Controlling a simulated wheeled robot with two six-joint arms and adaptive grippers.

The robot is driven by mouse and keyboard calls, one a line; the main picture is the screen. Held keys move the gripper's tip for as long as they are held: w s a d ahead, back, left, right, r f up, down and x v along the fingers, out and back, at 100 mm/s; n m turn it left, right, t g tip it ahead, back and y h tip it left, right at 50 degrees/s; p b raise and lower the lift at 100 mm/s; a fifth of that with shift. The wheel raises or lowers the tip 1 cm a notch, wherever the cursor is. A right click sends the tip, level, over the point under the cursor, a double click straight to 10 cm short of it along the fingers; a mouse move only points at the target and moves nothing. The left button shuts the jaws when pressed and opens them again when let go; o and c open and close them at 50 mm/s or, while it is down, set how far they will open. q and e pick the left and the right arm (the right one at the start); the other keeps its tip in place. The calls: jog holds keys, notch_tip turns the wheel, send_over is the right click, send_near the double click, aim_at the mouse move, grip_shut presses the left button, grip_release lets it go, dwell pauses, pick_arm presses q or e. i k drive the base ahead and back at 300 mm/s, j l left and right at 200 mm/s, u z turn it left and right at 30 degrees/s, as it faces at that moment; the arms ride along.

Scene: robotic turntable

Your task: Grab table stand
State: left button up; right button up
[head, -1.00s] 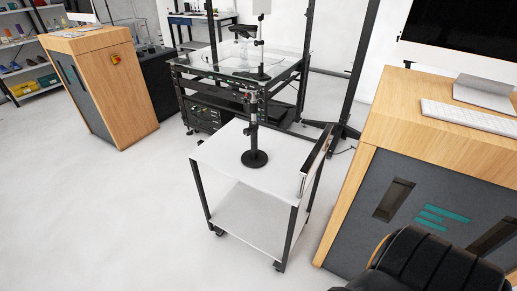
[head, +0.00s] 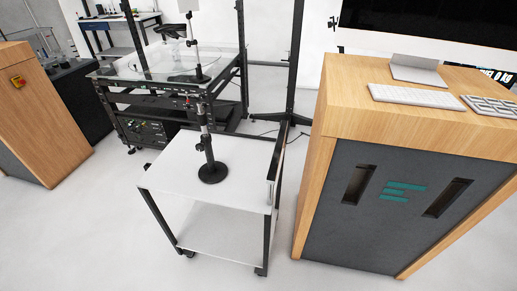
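A stand with a round black base and an upright pole (head: 211,171) stands upright on the white top of a small wheeled cart (head: 165,180) in the middle of the head view. Its upper part overlaps the glass-topped turntable frame behind it, so its top is hard to separate. Neither of my grippers shows in the head view.
The glass-topped turntable frame (head: 135,107) stands behind the cart. A wooden cabinet (head: 345,109) with a keyboard (head: 415,96) stands close on the right, another wooden cabinet (head: 38,108) at far left. The floor (head: 90,235) front left is clear.

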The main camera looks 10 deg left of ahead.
aim_at(212, 172)
jog(key=i+j+z, duration=0.1)
jog(key=j+z, duration=0.15)
jog(key=j, duration=0.45)
jog(key=i+j+z, duration=0.1)
jog(key=j+z, duration=0.15)
jog(key=j, duration=0.5)
jog(key=j+z, duration=0.25)
jog(key=j, duration=0.45)
jog(key=k+j+z, duration=0.1)
jog(key=j+z, duration=0.15)
jog(key=j, duration=0.5)
jog(key=k+j+z, duration=0.2)
jog(key=j, duration=0.5)
jog(key=i+j, duration=0.05)
